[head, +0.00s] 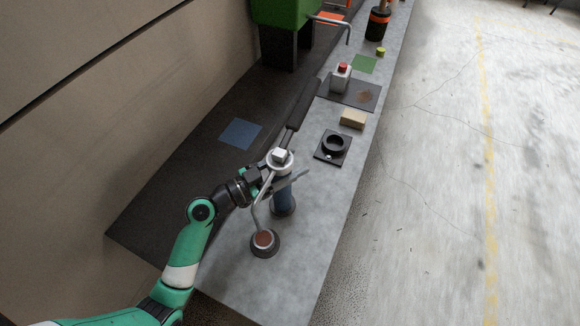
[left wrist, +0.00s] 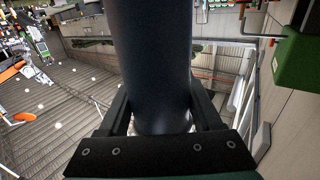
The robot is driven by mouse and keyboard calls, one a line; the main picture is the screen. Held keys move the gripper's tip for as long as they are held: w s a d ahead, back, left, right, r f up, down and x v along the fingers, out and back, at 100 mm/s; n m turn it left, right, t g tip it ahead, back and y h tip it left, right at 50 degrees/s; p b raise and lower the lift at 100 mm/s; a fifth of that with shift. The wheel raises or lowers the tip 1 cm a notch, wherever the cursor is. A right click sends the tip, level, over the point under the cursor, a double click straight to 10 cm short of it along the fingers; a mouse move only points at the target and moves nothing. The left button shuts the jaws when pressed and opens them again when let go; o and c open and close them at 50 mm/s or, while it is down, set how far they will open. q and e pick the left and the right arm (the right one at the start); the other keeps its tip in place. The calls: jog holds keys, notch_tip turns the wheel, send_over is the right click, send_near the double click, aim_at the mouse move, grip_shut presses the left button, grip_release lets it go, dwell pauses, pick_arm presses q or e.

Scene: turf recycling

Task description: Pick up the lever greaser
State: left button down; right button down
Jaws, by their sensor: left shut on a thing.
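The lever greaser (head: 285,192) has a dark blue cylindrical body, a white cap and a thin bent pipe. It looks upright in the head view, its lower end at a dark round base (head: 283,208); I cannot tell whether it is clear of it. Its pipe curves down to a round cup with a brown centre (head: 264,239). My left gripper (head: 262,180) is shut on the greaser's body from the left, partly hidden by its top. In the left wrist view the dark body (left wrist: 153,60) stands between the two fingers (left wrist: 160,118). My right gripper is out of view.
A black ring holder (head: 333,145), a tan block (head: 353,119) and a red-topped box (head: 341,78) stand farther along the grey bench (head: 225,270). A long dark handle (head: 303,103) reaches back behind the greaser. A green machine (head: 282,25) stands at the back.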

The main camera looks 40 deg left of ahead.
pick_arm(q)
jog(key=s+d+r+p, duration=0.4)
jog(key=s+d+r, duration=0.4)
jog(key=s+r, duration=0.3)
jog(key=shift+d+p, duration=0.25)
jog(key=shift+p, duration=0.05)
